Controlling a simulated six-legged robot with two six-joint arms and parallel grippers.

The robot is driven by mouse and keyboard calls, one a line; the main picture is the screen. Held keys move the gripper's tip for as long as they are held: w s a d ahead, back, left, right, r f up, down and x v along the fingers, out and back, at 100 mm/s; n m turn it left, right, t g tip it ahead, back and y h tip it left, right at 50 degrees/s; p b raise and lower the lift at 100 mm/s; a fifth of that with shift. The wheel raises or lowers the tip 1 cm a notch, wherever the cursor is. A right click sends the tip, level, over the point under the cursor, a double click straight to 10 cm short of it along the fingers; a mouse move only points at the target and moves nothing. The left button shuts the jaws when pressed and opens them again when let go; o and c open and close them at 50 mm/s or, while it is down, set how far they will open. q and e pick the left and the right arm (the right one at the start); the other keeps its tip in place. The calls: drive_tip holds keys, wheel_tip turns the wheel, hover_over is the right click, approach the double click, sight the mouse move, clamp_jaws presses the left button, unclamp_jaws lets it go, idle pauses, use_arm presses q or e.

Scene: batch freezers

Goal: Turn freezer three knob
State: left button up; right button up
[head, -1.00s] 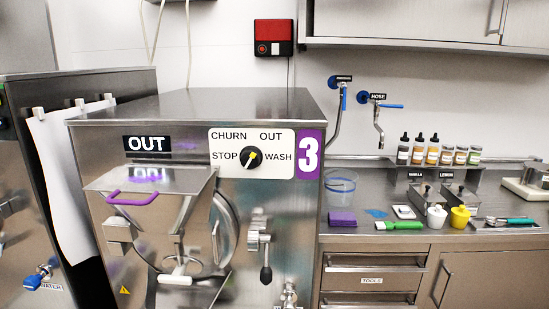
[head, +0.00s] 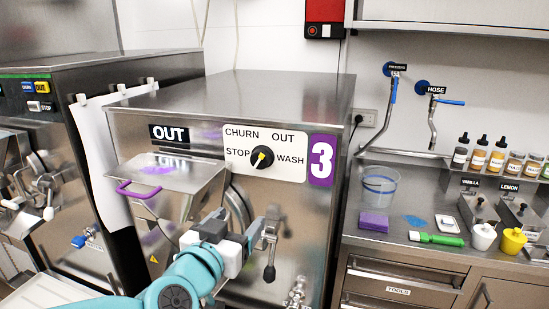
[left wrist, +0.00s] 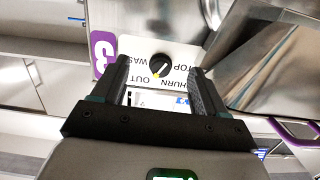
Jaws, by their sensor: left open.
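Freezer three (head: 335,110) carries a purple label with a white 3. Its black knob (head: 262,158) sits on a white plate lettered STOP, CHURN, OUT and WASH. The knob's yellow mark lies on its upper side, toward the gap between CHURN and OUT. My left gripper (head: 243,220) is open and empty, below the knob and apart from it. In the left wrist view the knob (left wrist: 160,67) appears upside down, framed between the two open fingertips of my left gripper (left wrist: 161,70), beyond them. My right gripper is not in view.
A hopper with a purple handle (head: 138,189) juts out left of the knob. A lever (head: 269,250) hangs on the freezer's front below it. Another freezer (head: 40,140) stands at left.

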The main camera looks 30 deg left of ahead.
use_arm(q)
drive_tip(key=s+r+t, duration=0.1)
drive_tip(key=s+r, duration=0.2)
drive_tip(key=r, duration=0.3)
approach(258, 162)
drive_tip(key=shift+y, duration=0.3)
drive_tip(key=p+x, duration=0.1)
drive_tip(key=x, duration=0.7)
drive_tip(key=shift+w+d+f+p, duration=0.1)
drive_tip(key=shift+w+p, duration=0.25)
drive_tip(key=shift+w, duration=0.05)
drive_tip(key=shift+c, duration=0.3)
drive_tip(key=c, duration=1)
